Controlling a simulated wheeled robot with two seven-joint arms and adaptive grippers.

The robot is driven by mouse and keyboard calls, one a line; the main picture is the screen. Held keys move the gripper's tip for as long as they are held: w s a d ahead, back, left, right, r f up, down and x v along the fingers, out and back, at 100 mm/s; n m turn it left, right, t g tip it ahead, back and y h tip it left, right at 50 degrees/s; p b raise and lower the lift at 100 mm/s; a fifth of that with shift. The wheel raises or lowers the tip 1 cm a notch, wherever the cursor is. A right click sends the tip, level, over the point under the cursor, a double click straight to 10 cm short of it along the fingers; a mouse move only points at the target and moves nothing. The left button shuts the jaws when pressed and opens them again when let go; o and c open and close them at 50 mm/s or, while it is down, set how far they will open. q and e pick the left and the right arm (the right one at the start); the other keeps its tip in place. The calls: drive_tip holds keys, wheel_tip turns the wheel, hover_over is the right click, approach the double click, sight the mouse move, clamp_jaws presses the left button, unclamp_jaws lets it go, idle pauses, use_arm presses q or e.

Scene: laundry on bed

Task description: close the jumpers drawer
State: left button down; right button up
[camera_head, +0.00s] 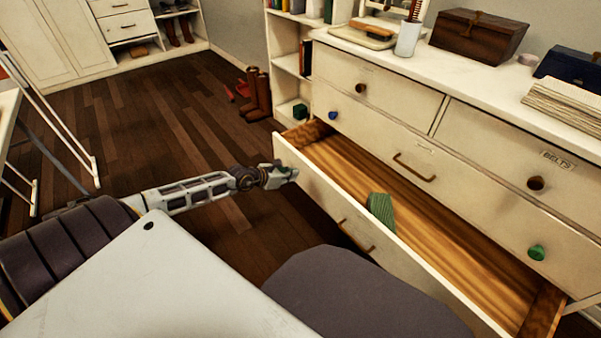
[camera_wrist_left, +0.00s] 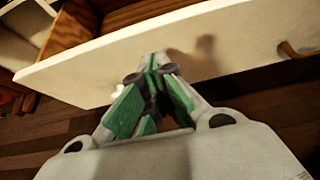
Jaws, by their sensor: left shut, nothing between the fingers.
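The open drawer (camera_head: 385,262) at the bottom of the white dresser is pulled well out, and its wooden inside shows. A green folded cloth (camera_head: 381,208) lies in it. No label can be read on this drawer's front. My left gripper (camera_head: 293,172) is shut and empty at the left end of the drawer's front. In the left wrist view its fingertips (camera_wrist_left: 154,62) are at the outer face of the white drawer front (camera_wrist_left: 215,45); I cannot tell whether they touch it. The drawer's handle (camera_wrist_left: 297,50) is to the right of them. My right gripper is out of view.
The dresser's upper drawers are shut, one labelled belts (camera_head: 558,160). A wooden box (camera_head: 478,36), a dark blue box (camera_head: 572,68) and a folded stack (camera_head: 565,104) stand on top. Brown boots (camera_head: 257,95) stand by the bookshelf (camera_head: 291,64). A white rack (camera_head: 62,130) is at left. Floor between is clear.

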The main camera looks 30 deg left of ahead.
sight(308, 169)
use_arm(q)
drive_tip(key=shift+w+d+f+b, duration=0.1)
drive_tip(key=shift+w+d+b, duration=0.2)
drive_tip(key=shift+w, duration=0.35)
drive_tip(key=shift+w+d+r+b, duration=0.1)
drive_tip(key=shift+w+b, duration=0.25)
drive_tip(key=shift+w, duration=0.25)
drive_tip(key=shift+w+d+f+b, duration=0.1)
drive_tip(key=shift+w+d+b, duration=0.2)
drive_tip(key=shift+w, duration=0.5)
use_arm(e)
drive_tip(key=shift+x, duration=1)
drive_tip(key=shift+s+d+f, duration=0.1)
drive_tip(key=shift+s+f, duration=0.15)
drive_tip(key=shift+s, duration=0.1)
use_arm(q)
drive_tip(key=shift+w, duration=0.1)
